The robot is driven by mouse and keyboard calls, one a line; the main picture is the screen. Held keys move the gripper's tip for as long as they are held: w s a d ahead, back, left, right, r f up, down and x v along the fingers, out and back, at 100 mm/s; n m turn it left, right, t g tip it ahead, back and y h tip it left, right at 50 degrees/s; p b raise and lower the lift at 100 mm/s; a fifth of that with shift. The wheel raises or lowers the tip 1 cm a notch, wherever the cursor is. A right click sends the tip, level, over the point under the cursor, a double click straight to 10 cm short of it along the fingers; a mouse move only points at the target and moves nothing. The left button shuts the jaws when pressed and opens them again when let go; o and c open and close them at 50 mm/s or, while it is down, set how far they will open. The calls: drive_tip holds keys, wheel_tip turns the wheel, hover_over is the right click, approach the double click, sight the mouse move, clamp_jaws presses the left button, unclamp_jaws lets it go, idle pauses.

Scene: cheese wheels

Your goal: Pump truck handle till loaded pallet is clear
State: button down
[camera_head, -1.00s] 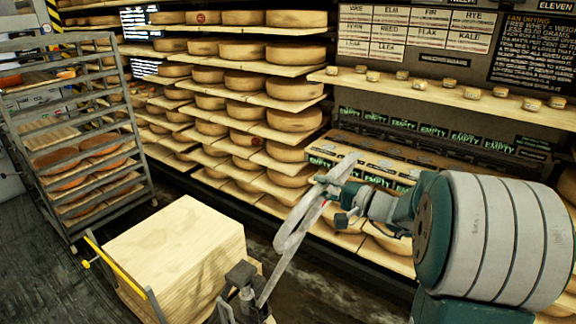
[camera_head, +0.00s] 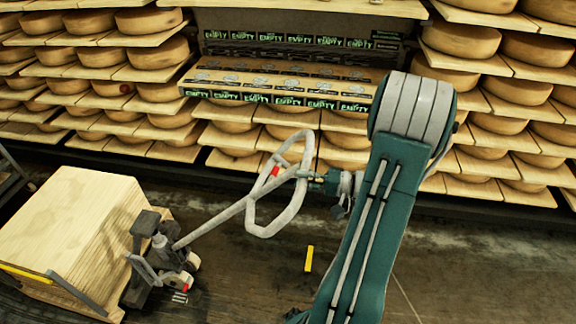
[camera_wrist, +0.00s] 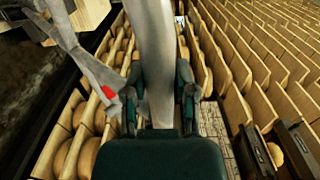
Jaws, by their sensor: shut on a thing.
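The pallet truck's handle (camera_head: 252,206) is a grey loop on a shaft with a red part. It leans up and to the right from the truck's pump base (camera_head: 158,252). My gripper (camera_head: 318,180) is shut on the right side of the loop. In the wrist view, my gripper (camera_wrist: 160,95) has its fingers on either side of the grey handle bar (camera_wrist: 156,55).
Shelves of cheese wheels (camera_head: 150,60) line the back wall. Boxes marked empty (camera_head: 280,85) sit on a middle shelf. A small yellow object (camera_head: 309,259) lies on the dark floor (camera_head: 245,280), which is otherwise open right of the truck.

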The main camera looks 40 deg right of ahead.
drive_tip(key=shift+s+d+f, duration=0.35)
drive_tip(key=shift+s+f, duration=0.05)
drive_tip(key=shift+f, duration=0.2)
drive_tip(key=shift+c, duration=2)
unclamp_jaws()
drive_tip(key=shift+d, duration=0.1)
drive_tip(key=v, duration=1.2)
